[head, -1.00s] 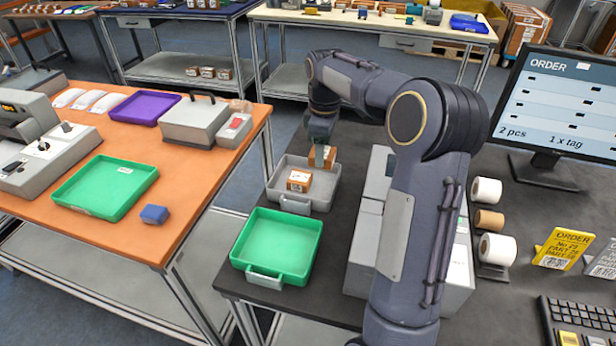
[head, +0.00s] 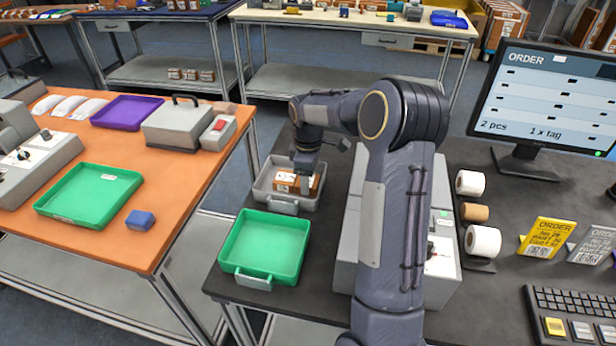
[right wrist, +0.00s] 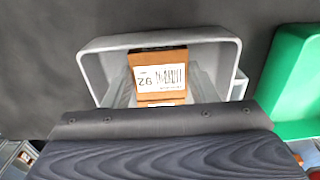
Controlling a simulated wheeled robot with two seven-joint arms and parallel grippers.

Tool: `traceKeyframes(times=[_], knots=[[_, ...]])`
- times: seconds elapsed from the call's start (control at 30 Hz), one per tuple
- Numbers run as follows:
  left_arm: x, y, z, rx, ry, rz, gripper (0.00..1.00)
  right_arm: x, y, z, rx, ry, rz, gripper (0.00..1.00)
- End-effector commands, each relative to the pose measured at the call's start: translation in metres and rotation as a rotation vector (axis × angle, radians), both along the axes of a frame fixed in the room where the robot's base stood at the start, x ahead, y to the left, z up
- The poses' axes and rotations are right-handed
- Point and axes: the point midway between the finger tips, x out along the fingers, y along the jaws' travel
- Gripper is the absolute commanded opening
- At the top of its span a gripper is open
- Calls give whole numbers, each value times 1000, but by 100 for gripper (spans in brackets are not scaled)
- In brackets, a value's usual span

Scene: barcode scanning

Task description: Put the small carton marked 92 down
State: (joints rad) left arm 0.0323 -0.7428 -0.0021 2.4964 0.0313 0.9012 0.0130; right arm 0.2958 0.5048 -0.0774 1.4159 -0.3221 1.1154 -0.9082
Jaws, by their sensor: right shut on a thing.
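The small carton marked 92 (right wrist: 158,72) is brown with a white barcode label. In the right wrist view it shows between the fingers of my right gripper (right wrist: 163,88), inside the grey tray (right wrist: 105,43). In the head view my right gripper (head: 304,184) is low in the grey tray (head: 265,198), shut on a carton. Brown carton surfaces show on both sides of its fingers, one with a white label (head: 285,183). The gripper partly hides them, and I cannot tell whether the held carton touches the tray floor. My left gripper is not in view.
A green tray (head: 262,245) stands just in front of the grey tray. A grey box-like device (head: 345,255) is to the right, partly behind my arm. Label rolls (head: 483,241), order cards (head: 545,238), a monitor (head: 548,100) and a keyboard (head: 575,312) stand further right.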

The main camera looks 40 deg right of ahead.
Motion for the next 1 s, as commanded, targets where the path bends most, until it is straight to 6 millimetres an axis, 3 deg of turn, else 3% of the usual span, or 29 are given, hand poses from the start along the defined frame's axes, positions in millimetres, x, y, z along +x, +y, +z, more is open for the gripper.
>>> traceKeyframes(times=[0.1, 0.13, 0.27, 0.67, 1.0], knots=[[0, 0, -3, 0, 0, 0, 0, 0, 0, -4, 0, 0, 0, 26], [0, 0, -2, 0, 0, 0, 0, 0, 0, -3, 0, 0, 0, 56], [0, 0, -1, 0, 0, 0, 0, 0, 0, -2, 0, 0, 0, 73], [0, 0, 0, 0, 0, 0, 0, 1, 0, 6, -1, -3, 0, 74], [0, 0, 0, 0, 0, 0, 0, 1, 0, 74, -1, -5, 1, 74]])
